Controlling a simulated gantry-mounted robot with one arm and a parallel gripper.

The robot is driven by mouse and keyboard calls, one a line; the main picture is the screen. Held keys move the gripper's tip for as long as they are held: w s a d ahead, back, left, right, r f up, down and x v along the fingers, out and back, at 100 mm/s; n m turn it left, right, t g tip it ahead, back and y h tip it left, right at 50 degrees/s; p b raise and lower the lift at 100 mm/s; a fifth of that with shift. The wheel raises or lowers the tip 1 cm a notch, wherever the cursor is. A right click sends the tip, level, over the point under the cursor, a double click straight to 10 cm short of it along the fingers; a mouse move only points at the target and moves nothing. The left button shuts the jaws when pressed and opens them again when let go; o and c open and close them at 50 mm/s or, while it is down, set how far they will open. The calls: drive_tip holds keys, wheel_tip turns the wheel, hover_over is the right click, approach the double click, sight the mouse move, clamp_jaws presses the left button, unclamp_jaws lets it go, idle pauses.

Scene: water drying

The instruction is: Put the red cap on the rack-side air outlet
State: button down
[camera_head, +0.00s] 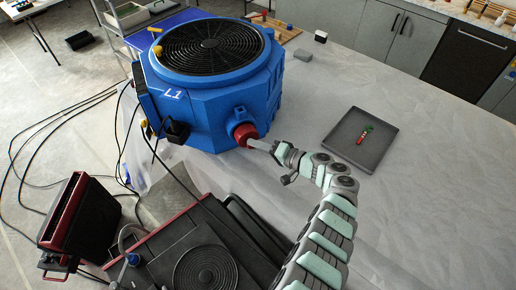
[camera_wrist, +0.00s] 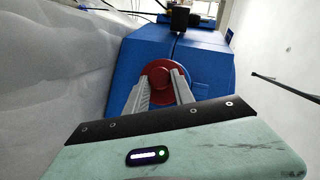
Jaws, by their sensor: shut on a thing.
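The red cap (camera_head: 245,134) is at the round side outlet (camera_head: 239,115) of the big blue unit marked L1 (camera_head: 215,85). My gripper (camera_head: 251,142) is shut on the cap, its fingers pointing at the blue unit. In the wrist view the red cap (camera_wrist: 162,82) sits between the two grey fingertips (camera_wrist: 163,80), in front of a blue round collar (camera_wrist: 203,85). The cap faces the outlet and covers most of it. I cannot tell whether the cap is fully seated or just touching the collar.
A black and red case (camera_head: 85,225) and dark equipment (camera_head: 190,250) stand at the lower left. Cables run along the left. The table's right side is mostly clear.

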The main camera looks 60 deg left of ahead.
sight(253, 137)
drive_tip(key=shift+a+b, duration=2.35)
drive_tip(key=shift+b, duration=0.75)
drive_tip(key=c, duration=1)
unclamp_jaws()
drive_tip(key=shift+d+r, duration=0.1)
drive_tip(key=shift+d+p, duration=1.5)
drive_tip(key=shift+p, duration=0.45)
drive_tip(key=shift+d+p, duration=1.15)
drive_tip(key=shift+d, duration=0.25)
